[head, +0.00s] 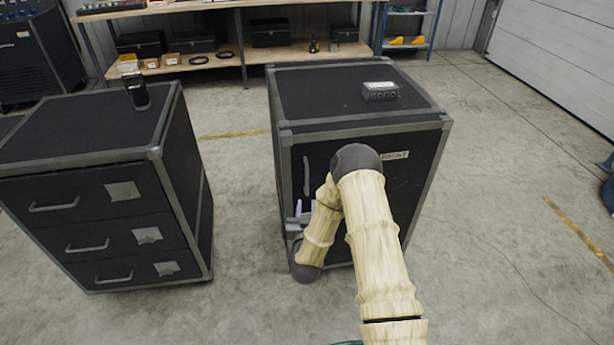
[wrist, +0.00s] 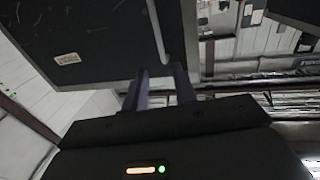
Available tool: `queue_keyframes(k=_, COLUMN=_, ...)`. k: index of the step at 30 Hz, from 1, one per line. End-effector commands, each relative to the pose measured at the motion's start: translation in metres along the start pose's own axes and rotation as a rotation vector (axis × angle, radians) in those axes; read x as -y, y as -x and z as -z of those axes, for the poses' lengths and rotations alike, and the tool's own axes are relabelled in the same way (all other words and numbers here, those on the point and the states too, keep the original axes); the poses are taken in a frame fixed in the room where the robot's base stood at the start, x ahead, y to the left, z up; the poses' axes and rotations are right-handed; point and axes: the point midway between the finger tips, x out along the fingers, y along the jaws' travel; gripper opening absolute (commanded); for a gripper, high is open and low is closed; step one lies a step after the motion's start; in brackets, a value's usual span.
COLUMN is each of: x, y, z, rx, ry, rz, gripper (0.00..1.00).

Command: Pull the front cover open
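The front cover (head: 405,190) is the dark front panel of the middle black case, with a small pale label on it. It looks shut. Its upright grey bar handle (head: 306,175) is near the cover's left edge. In the wrist view the handle (wrist: 157,30) runs down to an end between the fingertips. My gripper (head: 304,208) is just below the handle in the head view. Its two fingers (wrist: 161,75) are apart, one to each side of the handle's end. I cannot tell whether they touch it. My arm hides part of the cover.
A black drawer cabinet (head: 95,190) stands to the left, with a narrow floor gap between it and the case. A small grey box (head: 380,91) lies on the case top. Shelving (head: 240,50) stands behind. The floor in front and to the right is clear.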

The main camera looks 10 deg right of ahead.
Motion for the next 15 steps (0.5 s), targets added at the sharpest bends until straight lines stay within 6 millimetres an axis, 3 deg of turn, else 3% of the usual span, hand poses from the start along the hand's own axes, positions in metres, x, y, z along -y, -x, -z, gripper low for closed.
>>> queue_keyframes(k=15, x=0.000, y=-0.088, z=0.001, rx=-0.002, ry=-0.001, rz=-0.001, gripper=0.28)
